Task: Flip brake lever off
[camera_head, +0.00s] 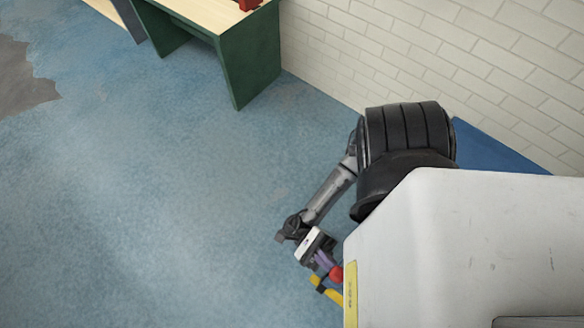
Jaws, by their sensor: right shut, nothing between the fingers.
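My right gripper (325,263) is low in the middle of the head view, close to the left side of a large white housing (450,240). Its fingers look purple and are shut with nothing between them. A small red knob-like part (337,273) shows right at the fingertips; I cannot tell whether they touch. Just below is a yellow bar with a dark band (332,295), slanting down to the housing. Which of these is the brake lever is not clear, as the housing hides the rest. My left gripper is not in view.
A green bench with a light wooden top (245,65) stands at the top against the white brick wall (450,50). A red object (248,5) sits on it. A blue surface (495,148) lies behind the housing. The blue floor at left is clear.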

